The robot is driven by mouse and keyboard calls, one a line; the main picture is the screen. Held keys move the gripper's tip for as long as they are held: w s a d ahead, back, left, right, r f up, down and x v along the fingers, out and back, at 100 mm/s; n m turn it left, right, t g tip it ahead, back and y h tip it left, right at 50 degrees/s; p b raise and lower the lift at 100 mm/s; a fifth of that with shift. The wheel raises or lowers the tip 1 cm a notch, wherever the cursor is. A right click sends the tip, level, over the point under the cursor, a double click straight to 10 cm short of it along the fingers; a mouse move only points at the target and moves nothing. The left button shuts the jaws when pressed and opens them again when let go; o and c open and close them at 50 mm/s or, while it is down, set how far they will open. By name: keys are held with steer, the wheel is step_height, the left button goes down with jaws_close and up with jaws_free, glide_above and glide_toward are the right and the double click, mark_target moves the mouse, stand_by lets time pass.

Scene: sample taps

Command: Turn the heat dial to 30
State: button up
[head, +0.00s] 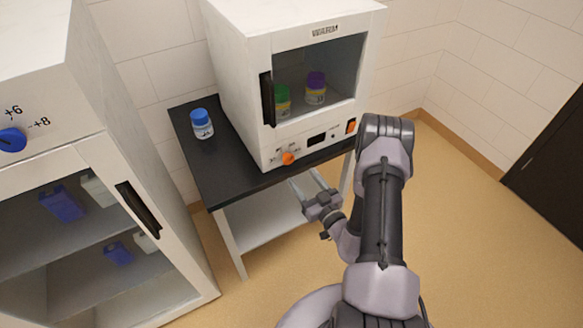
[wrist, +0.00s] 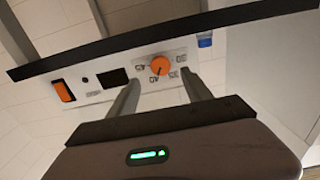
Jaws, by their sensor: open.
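The orange heat dial (head: 288,158) sits on the lower front panel of the white incubator (head: 240,75), with printed marks around it. In the wrist view the dial (wrist: 159,66) shows between my two fingers, with several labels around it too small to read surely. A dark pointer line shows on the dial. My gripper (head: 306,178) is open and empty, in front of and a little below the dial. In the wrist view my gripper (wrist: 160,92) has its fingers apart, on either side of the dial; I cannot tell any contact.
An orange switch (head: 351,126) and dark display (head: 317,139) share the panel. The incubator stands on a black-topped table (head: 215,178) beside a blue-capped bottle (head: 202,124). A glass-doored cabinet with a blue dial (head: 12,139) stands at left. Floor at right is clear.

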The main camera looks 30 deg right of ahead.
mark_target(290, 161)
steer(key=w+b, duration=0.1)
steer(key=w, duration=0.6)
steer(key=shift+w+a, duration=0.1)
steer(key=shift+w, duration=0.1)
steer(key=shift+c, duration=0.5)
jaws_close()
